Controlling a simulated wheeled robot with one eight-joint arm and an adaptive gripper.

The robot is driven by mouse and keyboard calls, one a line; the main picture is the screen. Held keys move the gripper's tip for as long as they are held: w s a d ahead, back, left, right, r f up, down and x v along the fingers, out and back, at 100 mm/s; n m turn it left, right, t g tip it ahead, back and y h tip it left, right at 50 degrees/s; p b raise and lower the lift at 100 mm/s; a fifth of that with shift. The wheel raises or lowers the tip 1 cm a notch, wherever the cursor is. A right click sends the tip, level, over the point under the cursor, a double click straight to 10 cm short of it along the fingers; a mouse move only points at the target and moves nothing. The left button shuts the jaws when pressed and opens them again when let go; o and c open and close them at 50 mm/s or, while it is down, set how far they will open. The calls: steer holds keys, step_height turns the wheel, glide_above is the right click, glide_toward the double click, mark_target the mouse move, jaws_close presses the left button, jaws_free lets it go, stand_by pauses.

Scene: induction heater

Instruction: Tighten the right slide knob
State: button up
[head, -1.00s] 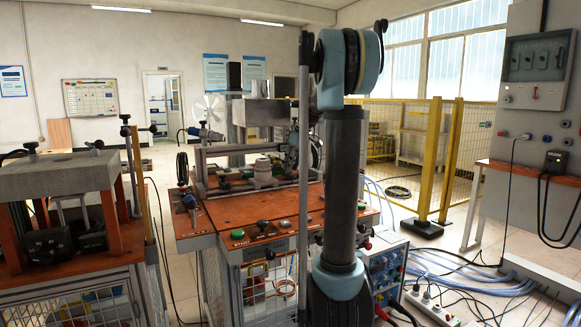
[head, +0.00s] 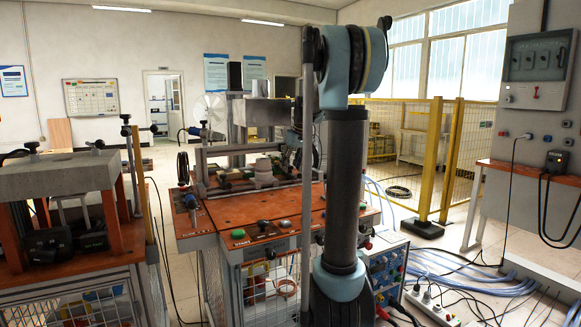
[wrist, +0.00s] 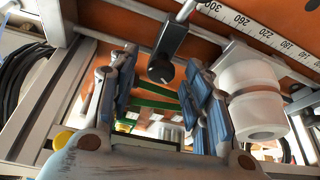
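A black slide knob (wrist: 160,70) shows in the upper middle of the wrist view, below a dark bracket (wrist: 173,40) on a metal rod. I cannot tell from these frames whether it is tight or loose, or whether it is the right one. My gripper (wrist: 160,64) is open, with its blue-padded fingers on either side of the knob in the picture. A gap shows between each finger and the knob, and no contact is visible. In the head view my arm hides the gripper and the knob.
White rollers (wrist: 250,95) stand close to the right finger. A ruler (wrist: 262,36) runs along the orange panel behind. Black coiled cable (wrist: 20,80) lies at the left. In the head view the orange workbench (head: 215,220) carries the fixture, with a concrete-topped stand (head: 60,173) to its left.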

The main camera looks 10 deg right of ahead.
steer(key=shift+s+d+r, duration=0.15)
steer(key=shift+s+r, duration=0.1)
steer(key=shift+r, duration=0.3)
steer(key=s+d, duration=0.1)
steer(key=s, duration=0.2)
steer(key=s+d, duration=0.2)
steer(key=s, duration=0.2)
steer(key=s+d, duration=0.2)
steer(key=s, duration=0.1)
steer(key=shift+s, duration=0.35)
